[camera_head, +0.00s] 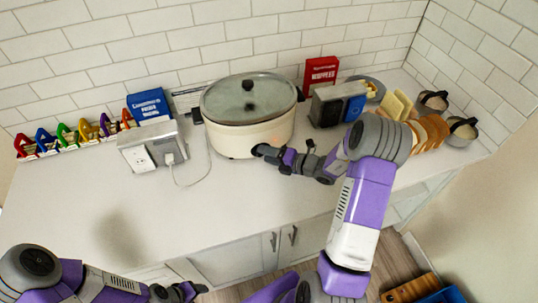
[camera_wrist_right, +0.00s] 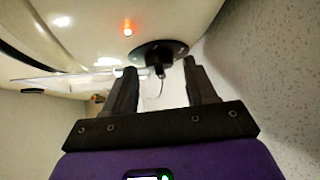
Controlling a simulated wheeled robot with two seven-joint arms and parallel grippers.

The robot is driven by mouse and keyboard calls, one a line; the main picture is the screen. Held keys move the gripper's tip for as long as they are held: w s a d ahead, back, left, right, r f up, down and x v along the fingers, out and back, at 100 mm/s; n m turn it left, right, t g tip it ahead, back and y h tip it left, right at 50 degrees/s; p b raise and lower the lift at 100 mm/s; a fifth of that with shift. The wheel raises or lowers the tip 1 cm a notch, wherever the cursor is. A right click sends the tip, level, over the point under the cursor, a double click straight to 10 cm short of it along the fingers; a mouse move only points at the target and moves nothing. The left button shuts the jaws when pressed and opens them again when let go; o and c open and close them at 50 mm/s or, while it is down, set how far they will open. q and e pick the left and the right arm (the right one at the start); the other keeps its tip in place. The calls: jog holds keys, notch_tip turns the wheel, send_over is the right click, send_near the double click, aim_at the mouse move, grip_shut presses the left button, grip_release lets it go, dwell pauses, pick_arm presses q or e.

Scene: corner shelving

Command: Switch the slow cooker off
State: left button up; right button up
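The slow cooker (camera_head: 228,138) is a cream pot with a glass lid (camera_head: 247,97), standing against the back wall of the counter. In the right wrist view its black knob (camera_wrist_right: 150,53) shows on the cream body, with an orange-red light (camera_wrist_right: 127,32) lit beside it. My right gripper (camera_head: 259,151) is at the cooker's lower front and hides the knob in the head view. In the wrist view its two fingers (camera_wrist_right: 161,76) are apart, with the knob just beyond and between their tips; contact cannot be told. My left gripper (camera_head: 193,289) is low, in front of the counter, away from the cooker.
A power outlet box (camera_head: 140,158) with a plugged cord stands left of the cooker, near a blue box (camera_head: 148,104). A toaster (camera_head: 328,106), a red box (camera_head: 320,73) and bread slices (camera_head: 432,130) are right. The counter's left front (camera_head: 80,215) is clear.

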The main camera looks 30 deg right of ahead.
jog(key=c, duration=0.9)
jog(key=shift+c, duration=0.2)
jog(key=shift+r, duration=0.1)
